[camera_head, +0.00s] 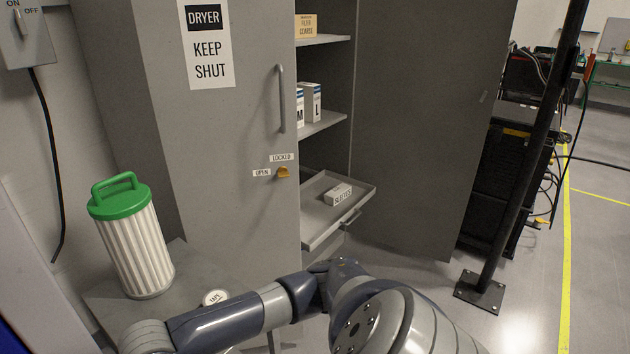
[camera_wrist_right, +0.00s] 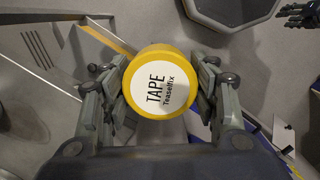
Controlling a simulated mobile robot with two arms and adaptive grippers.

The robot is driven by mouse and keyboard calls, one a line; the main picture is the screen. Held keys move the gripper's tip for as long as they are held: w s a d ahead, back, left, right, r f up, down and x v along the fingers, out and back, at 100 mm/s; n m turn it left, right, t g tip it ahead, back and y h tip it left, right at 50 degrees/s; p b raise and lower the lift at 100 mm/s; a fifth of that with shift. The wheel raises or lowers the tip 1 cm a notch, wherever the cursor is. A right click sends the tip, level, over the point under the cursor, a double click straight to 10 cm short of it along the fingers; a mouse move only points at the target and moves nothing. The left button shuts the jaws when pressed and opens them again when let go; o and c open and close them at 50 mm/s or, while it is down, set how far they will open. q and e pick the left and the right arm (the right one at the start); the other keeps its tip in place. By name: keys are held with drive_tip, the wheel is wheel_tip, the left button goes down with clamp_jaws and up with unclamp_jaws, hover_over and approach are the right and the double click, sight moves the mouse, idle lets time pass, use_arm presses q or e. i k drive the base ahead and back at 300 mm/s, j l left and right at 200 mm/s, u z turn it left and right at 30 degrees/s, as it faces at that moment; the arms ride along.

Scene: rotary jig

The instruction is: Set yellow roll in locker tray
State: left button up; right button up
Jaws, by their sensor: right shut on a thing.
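The yellow roll (camera_wrist_right: 160,82), with a white "TAPE" label on its top, is held in my right gripper (camera_wrist_right: 160,88). The fingers are shut on its two sides. My right gripper is not clearly visible in the head view. The locker tray (camera_head: 314,214) is pulled out at the bottom of the open grey locker. A small labelled box (camera_head: 339,195) lies in it towards the back right. My left gripper (camera_wrist_right: 298,14) shows only partly at the top right corner of the right wrist view; whether it is open is unclear.
A pleated filter with a green handled top (camera_head: 130,235) stands on a grey surface at left. A small white-topped disc (camera_head: 215,298) shows beside it. Locker shelves hold boxes (camera_head: 311,101). The locker door (camera_head: 425,120) stands open, with a black post (camera_head: 520,150) beyond.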

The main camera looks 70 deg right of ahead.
sight(311, 219)
drive_tip(key=k+l, duration=0.1)
drive_tip(key=l, duration=0.4)
drive_tip(key=k+l+z, duration=0.1)
drive_tip(key=l, duration=0.45)
drive_tip(key=i+l+z, duration=0.1)
drive_tip(key=l, duration=0.35)
drive_tip(key=l+z, duration=0.1)
drive_tip(key=l, duration=0.35)
drive_tip(key=i+l+z, duration=0.1)
drive_tip(key=l, duration=0.3)
drive_tip(key=i+l+z, duration=0.1)
drive_tip(key=l, duration=0.35)
drive_tip(key=i+l+z, duration=0.1)
drive_tip(key=i+l, duration=0.15)
drive_tip(key=l, duration=0.15)
drive_tip(key=i+l, duration=0.15)
drive_tip(key=i, duration=0.25)
drive_tip(key=i+l+z, duration=0.1)
drive_tip(key=i, duration=0.3)
drive_tip(key=l, duration=0.05)
